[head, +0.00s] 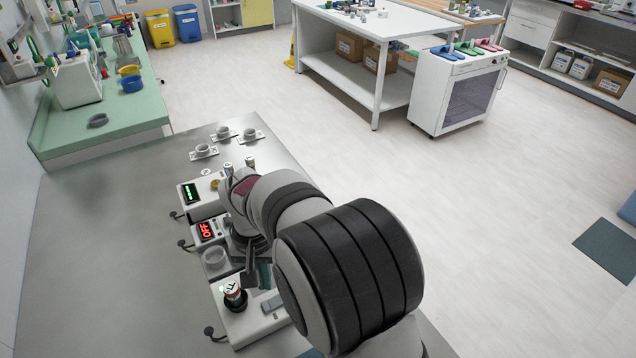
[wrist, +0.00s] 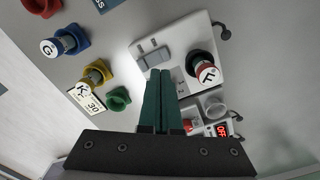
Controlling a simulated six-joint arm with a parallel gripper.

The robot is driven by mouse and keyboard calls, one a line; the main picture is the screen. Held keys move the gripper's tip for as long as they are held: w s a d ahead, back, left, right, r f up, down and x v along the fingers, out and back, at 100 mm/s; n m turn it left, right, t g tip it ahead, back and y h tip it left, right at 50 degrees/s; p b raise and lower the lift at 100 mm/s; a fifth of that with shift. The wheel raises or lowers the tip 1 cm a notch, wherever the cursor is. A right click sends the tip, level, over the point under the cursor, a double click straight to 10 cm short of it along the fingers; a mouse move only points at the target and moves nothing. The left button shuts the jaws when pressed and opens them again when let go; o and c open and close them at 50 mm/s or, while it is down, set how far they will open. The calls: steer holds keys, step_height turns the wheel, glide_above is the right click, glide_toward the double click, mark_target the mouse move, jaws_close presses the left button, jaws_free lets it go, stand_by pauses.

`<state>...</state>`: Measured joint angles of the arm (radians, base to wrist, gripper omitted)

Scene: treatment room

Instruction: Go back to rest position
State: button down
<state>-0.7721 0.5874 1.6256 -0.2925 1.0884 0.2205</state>
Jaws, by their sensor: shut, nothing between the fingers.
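My gripper (wrist: 161,74) shows in the wrist view with its two dark green fingers together and nothing between them. Whether the fingers touch the device cannot be told. In the head view my arm reaches over the grey counter, and the gripper (head: 264,276) is partly hidden behind the arm beside the same device (head: 247,322). The knob (head: 234,295) stands to the left of the fingers.
A unit with a red OFF display (head: 206,231) and one with a green display (head: 191,193) stand farther back. Several small cups (head: 203,150) sit beyond. In the wrist view, blue (wrist: 65,41) and yellow (wrist: 95,74) fittings lie left of the fingers. The counter's left side is clear.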

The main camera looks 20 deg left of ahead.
steer(key=s+d+r+m+y, duration=0.1)
steer(key=s+d+r+m, duration=0.3)
steer(key=d, duration=0.7)
steer(key=s+d+r+m, duration=0.2)
steer(key=s+d+r, duration=0.4)
steer(key=d, duration=0.5)
steer(key=s+d+m, duration=0.2)
steer(key=s+d, duration=0.2)
steer(key=s, duration=0.4)
steer(key=shift+d+f+m+y, duration=0.3)
steer(key=shift+d+y, duration=0.1)
